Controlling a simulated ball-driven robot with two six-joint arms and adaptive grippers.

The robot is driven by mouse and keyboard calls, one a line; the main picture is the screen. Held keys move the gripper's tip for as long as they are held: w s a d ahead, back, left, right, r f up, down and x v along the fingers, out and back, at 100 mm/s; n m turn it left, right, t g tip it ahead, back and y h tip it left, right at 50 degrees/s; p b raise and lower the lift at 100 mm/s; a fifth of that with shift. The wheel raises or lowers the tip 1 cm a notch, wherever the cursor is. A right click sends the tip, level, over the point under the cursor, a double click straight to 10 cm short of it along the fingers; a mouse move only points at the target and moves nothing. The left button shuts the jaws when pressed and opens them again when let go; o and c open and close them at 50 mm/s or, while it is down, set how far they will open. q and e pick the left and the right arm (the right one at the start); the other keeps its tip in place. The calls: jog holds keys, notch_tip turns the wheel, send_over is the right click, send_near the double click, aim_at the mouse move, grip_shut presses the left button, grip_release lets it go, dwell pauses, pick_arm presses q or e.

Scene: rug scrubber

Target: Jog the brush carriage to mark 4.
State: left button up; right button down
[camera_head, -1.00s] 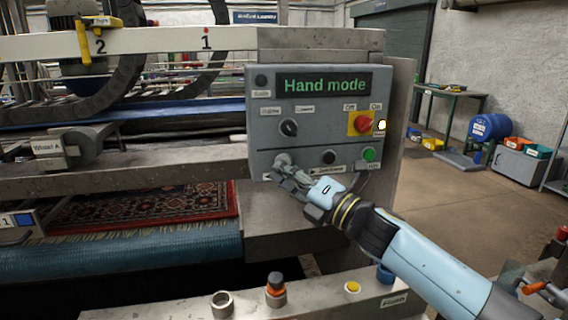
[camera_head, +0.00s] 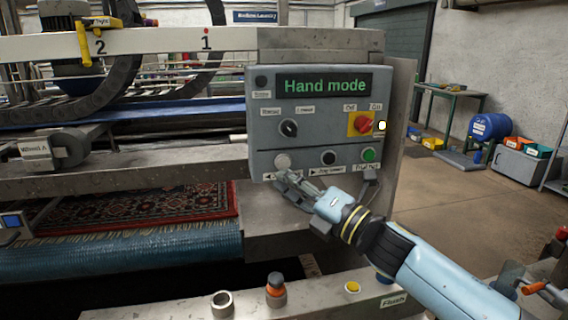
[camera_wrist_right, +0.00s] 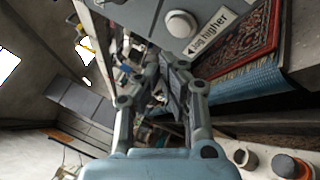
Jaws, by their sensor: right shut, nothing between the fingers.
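The control panel (camera_head: 308,105) shows "Hand mode" on its display (camera_head: 324,84). Its bottom row has a white button (camera_head: 283,161), a black button (camera_head: 328,157) and a green button (camera_head: 369,155). In the right wrist view the white button (camera_wrist_right: 181,23) has a label reading "Jog higher" (camera_wrist_right: 210,30). My right gripper (camera_head: 284,178) is shut and empty just below the white button, apart from it. The brush carriage's yellow pointer (camera_head: 84,45) hangs just left of mark 2 (camera_head: 100,47) on the white beam. Mark 4 is not in view. My left gripper is not in view.
A red rotary switch (camera_head: 364,123) and a black selector (camera_head: 288,128) sit above the buttons. A patterned rug (camera_head: 150,207) lies under the machine.

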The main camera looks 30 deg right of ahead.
jog(key=shift+s+a, duration=0.2)
jog(key=shift+s, duration=0.6)
jog(key=shift+s+a, duration=0.2)
jog(key=shift+s, duration=0.55)
jog(key=shift+s, duration=0.1)
